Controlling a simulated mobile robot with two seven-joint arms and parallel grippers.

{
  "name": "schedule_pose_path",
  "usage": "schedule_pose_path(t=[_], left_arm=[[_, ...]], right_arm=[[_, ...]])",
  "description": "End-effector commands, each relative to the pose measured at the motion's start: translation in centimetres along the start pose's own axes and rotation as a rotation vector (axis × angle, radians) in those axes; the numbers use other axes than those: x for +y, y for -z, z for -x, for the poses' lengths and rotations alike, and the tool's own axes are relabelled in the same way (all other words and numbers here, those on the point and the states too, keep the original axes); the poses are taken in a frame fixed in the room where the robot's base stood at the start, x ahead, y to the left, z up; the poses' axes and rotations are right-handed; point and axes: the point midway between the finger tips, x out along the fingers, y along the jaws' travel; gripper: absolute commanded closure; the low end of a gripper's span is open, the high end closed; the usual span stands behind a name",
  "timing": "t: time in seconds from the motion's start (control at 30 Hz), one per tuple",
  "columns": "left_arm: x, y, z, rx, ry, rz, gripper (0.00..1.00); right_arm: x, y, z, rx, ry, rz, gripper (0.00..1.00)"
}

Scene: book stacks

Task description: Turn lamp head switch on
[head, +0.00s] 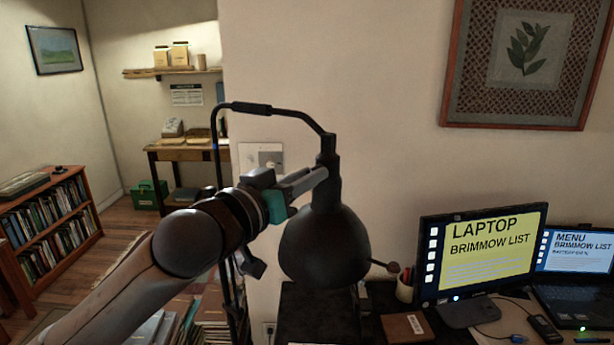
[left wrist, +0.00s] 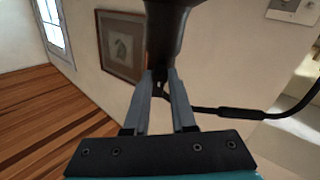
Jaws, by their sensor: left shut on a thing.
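A black desk lamp has a dome-shaped head (head: 325,250) hanging opening-down from a bent black arm (head: 290,112). My left gripper (head: 322,175) comes in from the left and is shut on the lamp's neck, just above the dome. In the left wrist view, the two grey fingers (left wrist: 161,78) close in on the dark lamp neck (left wrist: 165,35), and the lamp arm (left wrist: 235,112) runs off to the right. A thin stalk with a small round knob (head: 393,266) shows at the dome's right edge; I cannot tell if it is the switch. My right gripper is not in view.
A desk (head: 310,310) below the lamp holds a monitor (head: 484,248), a laptop (head: 580,260), a pen cup (head: 405,289) and a brown book (head: 407,327). Book stacks (head: 180,318) stand left of it. A low bookcase (head: 50,220) is at far left. A wall stands close behind the lamp.

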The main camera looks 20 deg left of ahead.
Motion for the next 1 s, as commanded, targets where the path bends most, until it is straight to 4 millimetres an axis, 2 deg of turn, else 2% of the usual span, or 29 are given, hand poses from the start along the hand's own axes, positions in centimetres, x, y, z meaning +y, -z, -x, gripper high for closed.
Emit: schedule_pose_path(t=[0.37,0.6,1.0], left_arm=[[0.0,0.3,0.0,-0.004,0.001,-0.184,1.0],[0.1,0.3,0.0,-0.006,0.002,-0.407,1.0],[0.1,0.3,0.0,-0.013,0.005,-0.789,1.0]], right_arm=[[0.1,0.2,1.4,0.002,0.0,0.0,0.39],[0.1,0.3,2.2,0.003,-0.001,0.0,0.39],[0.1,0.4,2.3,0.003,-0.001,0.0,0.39]])
